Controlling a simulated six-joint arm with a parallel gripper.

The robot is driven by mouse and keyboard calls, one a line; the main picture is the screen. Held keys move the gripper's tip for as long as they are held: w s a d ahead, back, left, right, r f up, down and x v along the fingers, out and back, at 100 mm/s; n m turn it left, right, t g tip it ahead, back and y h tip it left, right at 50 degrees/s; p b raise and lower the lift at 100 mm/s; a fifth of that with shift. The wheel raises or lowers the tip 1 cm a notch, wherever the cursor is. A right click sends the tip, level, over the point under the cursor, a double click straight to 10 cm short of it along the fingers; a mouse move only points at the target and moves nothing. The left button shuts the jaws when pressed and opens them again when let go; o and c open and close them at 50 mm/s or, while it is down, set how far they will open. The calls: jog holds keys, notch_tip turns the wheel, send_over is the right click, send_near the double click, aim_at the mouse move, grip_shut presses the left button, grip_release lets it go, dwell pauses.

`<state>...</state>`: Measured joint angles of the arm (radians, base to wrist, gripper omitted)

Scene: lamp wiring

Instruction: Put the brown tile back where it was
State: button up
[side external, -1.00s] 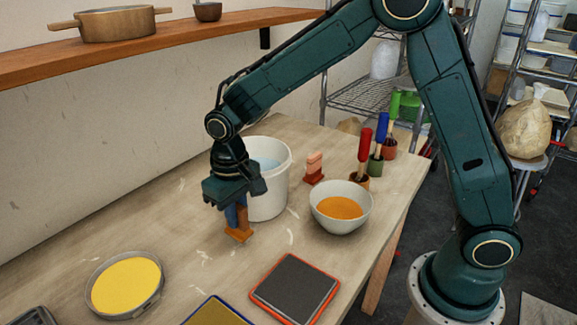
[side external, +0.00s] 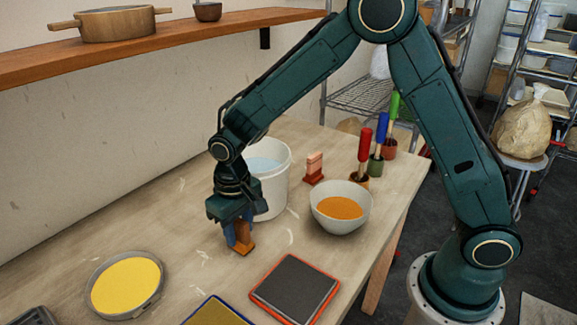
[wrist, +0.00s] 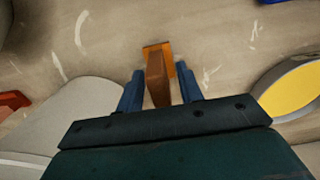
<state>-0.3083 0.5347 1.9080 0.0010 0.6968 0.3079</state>
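An orange-brown piece (side external: 245,238), with an upright part on a flat base, is at the table in front of the white bucket. It also shows in the wrist view (wrist: 157,78). I see no plain flat brown tile; this is the nearest match in colour. My gripper (side external: 237,236) points down around the piece. In the wrist view its two blue fingers (wrist: 160,88) stand on either side of the upright part, with a narrow gap at each side. The gripper looks open. The base seems to rest on the table, but contact is hard to tell.
The white bucket (side external: 272,192) stands close behind my gripper. A bowl of orange powder (side external: 341,207) and a reddish piece (side external: 314,168) are to the right. A yellow-filled round dish (side external: 124,286) and a red-rimmed dark slab (side external: 294,289) lie nearer the camera.

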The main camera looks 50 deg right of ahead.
jog(key=shift+r, duration=0.15)
notch_tip(320, 180, up, 12)
jog(key=shift+f, duration=0.15)
jog(key=shift+r, duration=0.2)
dwell(0.6)
jog(key=shift+s+r, duration=0.1)
dwell(0.4)
jog(key=s+d+r+t, duration=0.3)
jog(key=s+d+r, duration=0.6)
jog(key=s, duration=0.2)
jog(key=s+d+f+t, duration=0.1)
jog(key=s+d, duration=0.3)
jog(key=s, duration=0.8)
jog(key=shift+s+t, duration=0.3)
jog(key=shift+t, duration=0.5)
jog(key=shift+d, duration=0.1)
